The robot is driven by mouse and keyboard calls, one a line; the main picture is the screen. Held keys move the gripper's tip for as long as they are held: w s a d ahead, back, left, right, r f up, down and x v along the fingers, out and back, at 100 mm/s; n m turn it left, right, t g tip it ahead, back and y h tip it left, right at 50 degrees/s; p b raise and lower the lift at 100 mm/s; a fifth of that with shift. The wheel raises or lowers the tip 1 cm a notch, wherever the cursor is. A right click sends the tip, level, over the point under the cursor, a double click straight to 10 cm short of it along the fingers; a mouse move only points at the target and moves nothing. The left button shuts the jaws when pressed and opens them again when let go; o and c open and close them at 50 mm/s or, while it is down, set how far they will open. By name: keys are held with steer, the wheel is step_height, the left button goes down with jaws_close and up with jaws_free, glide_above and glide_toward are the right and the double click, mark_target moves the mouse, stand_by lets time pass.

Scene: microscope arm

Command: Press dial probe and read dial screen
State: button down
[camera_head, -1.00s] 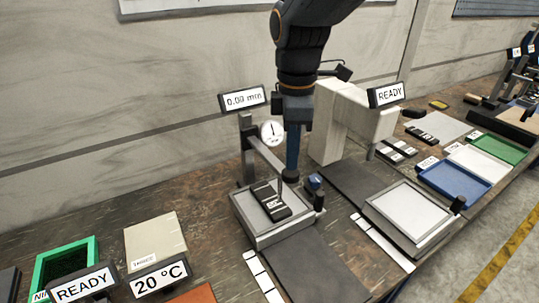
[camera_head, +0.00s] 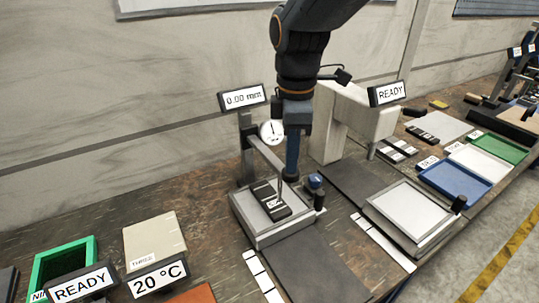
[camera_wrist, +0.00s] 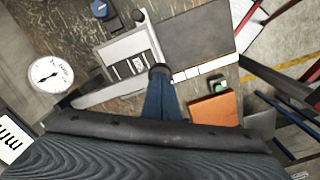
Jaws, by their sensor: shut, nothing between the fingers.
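The dial gauge's round white face (camera_head: 272,132) is on a stand behind the grey platform (camera_head: 262,232); it also shows in the wrist view (camera_wrist: 50,74). The dial screen (camera_head: 242,98) above it reads 0.00 mm. A black piece with white labels (camera_head: 271,201) lies on the platform. My gripper (camera_head: 291,179) is shut and empty, pointing down over the platform's rear right part, beside the black piece. In the wrist view its dark tip (camera_wrist: 160,71) is close to the platform. I cannot tell whether it touches the probe, which is largely hidden by my arm.
A blue knob (camera_head: 315,181) and a dark post (camera_head: 320,198) stand close to the right of my gripper. A white machine with a READY screen (camera_head: 387,93) stands behind right. A second grey platform (camera_head: 413,211) is at right. A dark mat (camera_head: 318,268) lies clear in front.

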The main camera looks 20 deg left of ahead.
steer(key=shift+f+b, duration=0.7)
steer(key=shift+f, duration=1.15)
steer(key=shift+r+p, duration=2.2)
steer(key=shift+r, duration=0.5)
step_height(320, 180, up, 8)
steer(key=b, duration=0.2)
steer(key=shift+f, duration=0.15)
